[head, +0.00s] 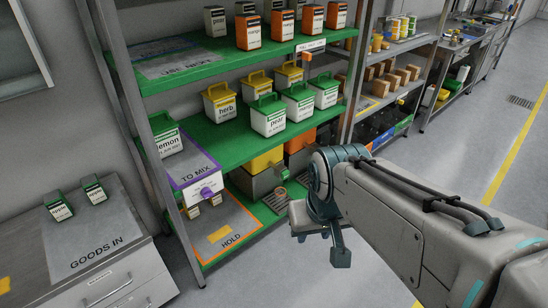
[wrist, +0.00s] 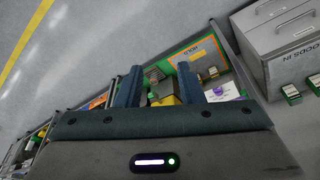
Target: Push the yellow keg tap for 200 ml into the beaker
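The yellow keg (head: 262,160) stands low on the green shelving, with a yellow upper part over a grey body. A small tap-like part (head: 284,173) shows at its front right; its details are too small to tell. A small round brownish object (head: 278,197) lies below it, perhaps the beaker; I cannot tell. My gripper (head: 320,245) is in front of the rack, to the right of the keg and apart from it. In the wrist view my gripper (wrist: 159,72) has its two fingers spread with nothing held. Yellow and grey parts (wrist: 166,100) show between and beyond the fingers.
An orange keg (head: 299,160) stands beside the yellow one. Labelled tubs (head: 268,118) fill the shelf above. A HOLD mat (head: 226,238) and a TO MIX board (head: 190,166) lie left. The GOODS IN cabinet (head: 95,240) stands far left. Floor on the right is clear.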

